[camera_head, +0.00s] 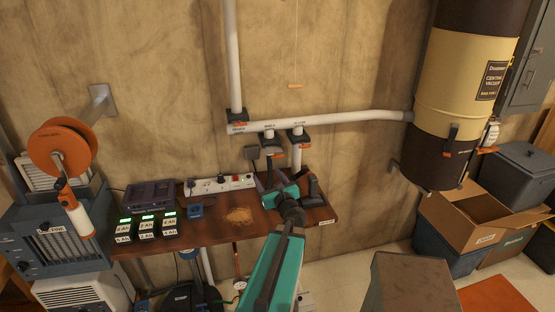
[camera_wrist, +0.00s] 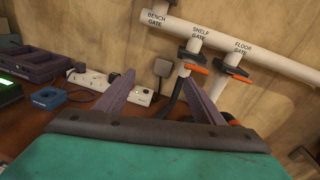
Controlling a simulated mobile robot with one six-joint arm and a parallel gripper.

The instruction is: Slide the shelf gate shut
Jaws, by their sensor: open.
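The shelf gate is a black fitting on a short white branch below the main pipe, with an orange handle. In the head view the shelf gate (camera_head: 268,143) is above and slightly left of my gripper (camera_head: 280,178). In the wrist view the shelf gate (camera_wrist: 188,57) has its orange handle (camera_wrist: 196,68) pointing right, beyond the right finger's tip. My gripper (camera_wrist: 161,76) is open, its two purple fingers apart with nothing held between them. How far the gate is open cannot be told.
The floor gate (camera_wrist: 238,65) is just right, also with an orange handle. The bench gate (camera_head: 237,116) is at left. A wooden bench (camera_head: 215,230) below holds a power strip (camera_head: 215,186), battery packs and a charger (camera_head: 150,195). A vacuum canister (camera_head: 455,90) hangs right.

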